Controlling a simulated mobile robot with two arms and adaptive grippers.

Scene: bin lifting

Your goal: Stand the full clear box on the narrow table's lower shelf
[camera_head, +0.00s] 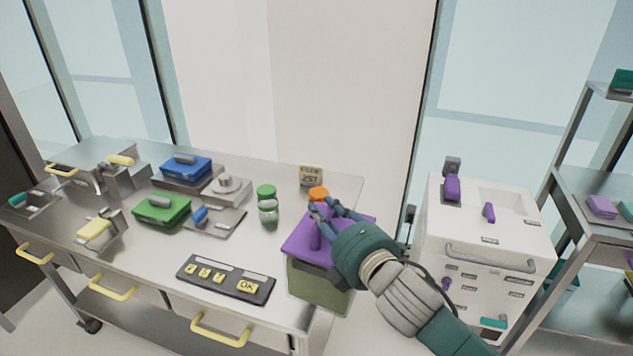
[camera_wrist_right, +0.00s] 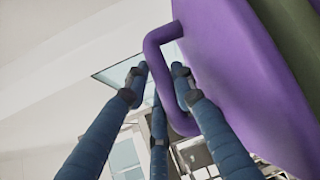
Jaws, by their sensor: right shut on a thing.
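The clear box (camera_head: 318,285) has a purple lid (camera_head: 350,222) with a loop handle, and its walls show olive-green contents. It is at the right front end of the steel table (camera_head: 150,268); I cannot tell whether its bottom touches anything. My right gripper (camera_head: 320,212) reaches in from the lower right and is shut on the lid's handle. In the right wrist view, the blue fingers (camera_wrist_right: 160,72) are around the purple handle (camera_wrist_right: 158,38), with the lid beside them. A lower shelf (camera_head: 130,312) shows under the steel table. My left gripper is out of view.
The steel tabletop holds a green box (camera_head: 162,210), a blue box (camera_head: 186,168), a green-capped jar (camera_head: 267,206), a black button panel (camera_head: 226,279) and a small display (camera_head: 311,175). A white cabinet (camera_head: 487,235) and a metal shelf rack (camera_head: 590,185) stand at the right.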

